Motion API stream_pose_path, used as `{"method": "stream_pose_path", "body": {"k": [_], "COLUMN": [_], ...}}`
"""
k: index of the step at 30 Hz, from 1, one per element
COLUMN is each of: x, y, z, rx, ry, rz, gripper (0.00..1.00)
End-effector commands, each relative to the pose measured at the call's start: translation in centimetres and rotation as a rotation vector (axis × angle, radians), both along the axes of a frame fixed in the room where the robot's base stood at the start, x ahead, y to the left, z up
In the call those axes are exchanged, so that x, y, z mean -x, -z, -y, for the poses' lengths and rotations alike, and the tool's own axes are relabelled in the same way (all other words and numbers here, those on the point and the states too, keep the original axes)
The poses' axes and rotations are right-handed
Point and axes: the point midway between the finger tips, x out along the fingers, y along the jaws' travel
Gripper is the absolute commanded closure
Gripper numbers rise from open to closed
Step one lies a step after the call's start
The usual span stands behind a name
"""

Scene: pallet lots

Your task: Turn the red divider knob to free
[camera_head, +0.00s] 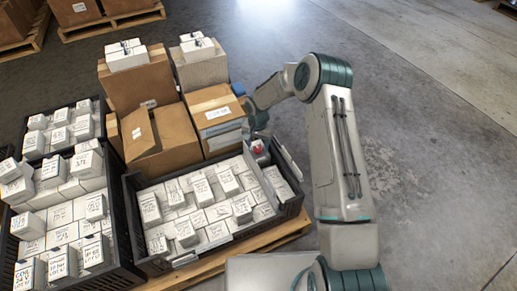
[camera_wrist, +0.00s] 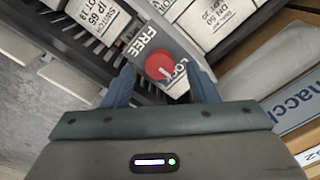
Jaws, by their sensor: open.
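The red divider knob (camera_wrist: 159,66) is a round red disc with a pale slot mark, on a grey plate (camera_wrist: 180,50) lettered FREE at one end and LOCK at the other. The pale mark points toward the LOCK side. My gripper (camera_wrist: 163,80) is open in the wrist view, its two blue fingers on either side of the plate's near end, with the knob between and just beyond the tips. I cannot tell whether the fingers touch it. In the head view the knob (camera_head: 258,149) is a small red spot at the back right of the black crate (camera_head: 134,222), beside my gripper.
The crate holds many white labelled boxes (camera_head: 187,231) and stands on a wooden pallet (camera_head: 262,243). Brown cartons (camera_head: 213,104) stand right behind it. More crates of white boxes (camera_head: 62,215) are at left. Floor at right is clear.

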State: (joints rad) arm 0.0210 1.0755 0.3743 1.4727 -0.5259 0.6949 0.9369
Motion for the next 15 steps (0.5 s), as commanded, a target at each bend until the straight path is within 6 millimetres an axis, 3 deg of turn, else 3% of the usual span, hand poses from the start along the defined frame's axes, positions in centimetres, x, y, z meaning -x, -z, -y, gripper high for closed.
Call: {"method": "stream_pose_path", "body": {"k": [4,14,15], "x": [-0.01,-0.03,-0.02], "y": [1.44,1.69,1.68], "z": [0.02,0.03,0.02], "rx": [-0.001,0.000,0.000], "ry": [0.001,0.001,0.001], "rz": [0.000,0.001,0.001], "gripper": [0.48,0.48,0.53]}}
